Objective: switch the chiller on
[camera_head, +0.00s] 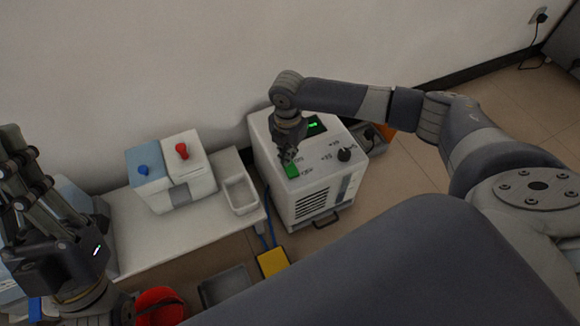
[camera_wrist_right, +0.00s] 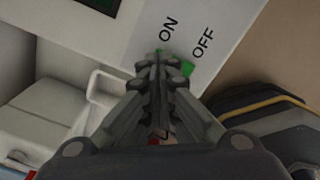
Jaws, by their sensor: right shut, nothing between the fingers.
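The chiller (camera_head: 275,190) is a white box on the floor, with a dark display (camera_head: 316,125) showing a green mark and a black knob (camera_head: 344,155) on top. A green switch (camera_head: 292,171) sits at its top's front left corner. In the wrist view the green switch (camera_wrist_right: 187,68) shows beside the printed words ON and OFF. My right gripper (camera_head: 287,158) is shut and empty, pointing down at the switch; its fingertips (camera_wrist_right: 158,60) partly cover it. Contact cannot be told. My left gripper (camera_head: 22,170) is raised at the left, away from the chiller.
A white table (camera_head: 130,245) left of the chiller bears a blue-and-white box (camera_head: 183,170) with blue and red knobs, and a white tray (camera_head: 240,193). A yellow item (camera_head: 272,263), a grey tray (camera_head: 226,287) and a red object (camera_head: 158,305) lie lower down. Floor right of the chiller is mostly clear.

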